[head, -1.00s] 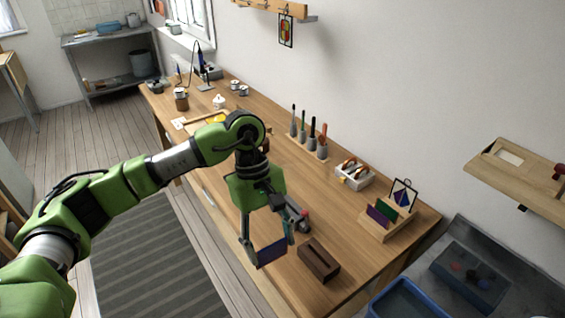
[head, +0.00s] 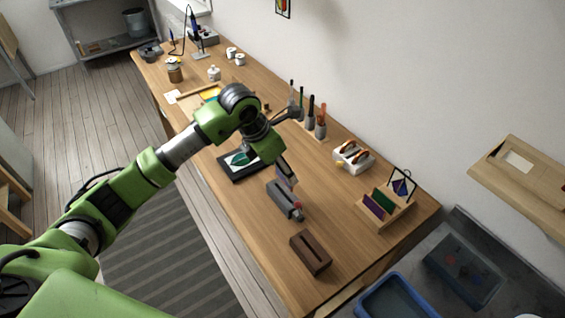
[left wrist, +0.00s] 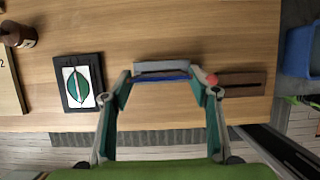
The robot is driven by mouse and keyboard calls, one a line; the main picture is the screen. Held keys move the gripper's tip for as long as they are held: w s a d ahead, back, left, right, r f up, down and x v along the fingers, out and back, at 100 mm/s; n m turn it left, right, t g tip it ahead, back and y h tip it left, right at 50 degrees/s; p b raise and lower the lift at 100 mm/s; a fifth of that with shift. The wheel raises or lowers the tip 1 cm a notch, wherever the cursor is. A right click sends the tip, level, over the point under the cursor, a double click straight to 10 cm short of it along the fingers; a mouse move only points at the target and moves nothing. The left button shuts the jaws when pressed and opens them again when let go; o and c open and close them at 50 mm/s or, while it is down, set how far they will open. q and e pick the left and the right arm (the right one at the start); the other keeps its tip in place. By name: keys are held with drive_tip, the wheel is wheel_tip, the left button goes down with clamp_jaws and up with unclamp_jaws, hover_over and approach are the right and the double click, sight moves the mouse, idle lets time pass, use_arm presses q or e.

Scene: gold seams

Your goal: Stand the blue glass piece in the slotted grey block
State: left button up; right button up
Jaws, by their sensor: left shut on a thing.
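The grey block (head: 280,198), with a red spot at one end, lies on the wooden workbench. It also shows in the left wrist view (left wrist: 162,67), just beyond my fingertips. My left gripper (head: 287,176) points down over this block and is shut on the blue glass piece (head: 286,184). In the left wrist view the piece (left wrist: 160,78) appears as a thin blue edge between the fingertips (left wrist: 160,84), lined up along the block. The slot is hidden, and I cannot tell whether the piece touches the block. My right gripper is not in view.
A brown slotted block (head: 310,252) lies nearer the bench's front end. A black-framed leaf panel (head: 232,175) lies left of the grey block. A wooden rack (head: 372,221) with purple and green pieces stands right. Upright tools (head: 310,110) and a white caddy (head: 352,158) line the wall side.

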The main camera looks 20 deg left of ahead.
sight(283, 180)
use_arm(q)
drive_tip(key=shift+f+b, duration=1)
drive_tip(key=shift+f, duration=1.05)
drive_tip(key=shift+b, duration=0.65)
idle(0.4)
drive_tip(key=shift+f+b, duration=0.6)
drive_tip(key=shift+b, duration=0.05)
idle(0.8)
drive_tip(key=shift+f+b, duration=1.1)
drive_tip(key=shift+b, duration=0.1)
drive_tip(key=shift+s+f, duration=0.1)
idle(0.7)
